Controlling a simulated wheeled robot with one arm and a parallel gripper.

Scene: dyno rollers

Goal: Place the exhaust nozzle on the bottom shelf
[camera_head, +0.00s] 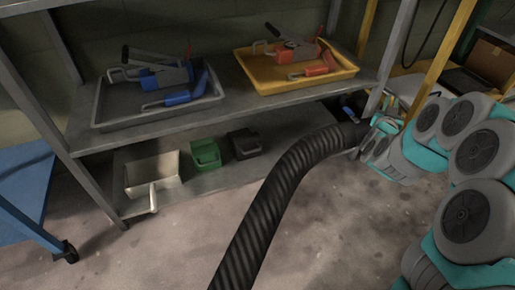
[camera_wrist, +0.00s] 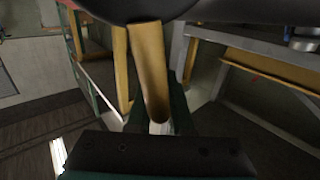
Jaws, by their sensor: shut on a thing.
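The exhaust nozzle is the end of a black corrugated hose (camera_head: 288,170) that rises from the bottom of the head view and bends right to my gripper (camera_head: 366,134). My gripper is shut on that dark end, at the right front of the rack; the jaws and the nozzle's mouth are mostly hidden. In the wrist view a dark rounded part (camera_wrist: 140,10), probably the nozzle or hose, crosses the top edge. The bottom shelf (camera_head: 222,180) is a low grey board under the rack. The held end is apart from the bins and near the shelf's right end.
A white bin (camera_head: 139,187), a green bin (camera_head: 205,155) and a black bin (camera_head: 245,144) stand on the bottom shelf, with bare board to their right. Above are a grey tray (camera_head: 105,122) and a yellow tray (camera_head: 262,87) with tools. A rack post (camera_head: 393,50) stands near my gripper. A blue cart (camera_head: 25,190) is left.

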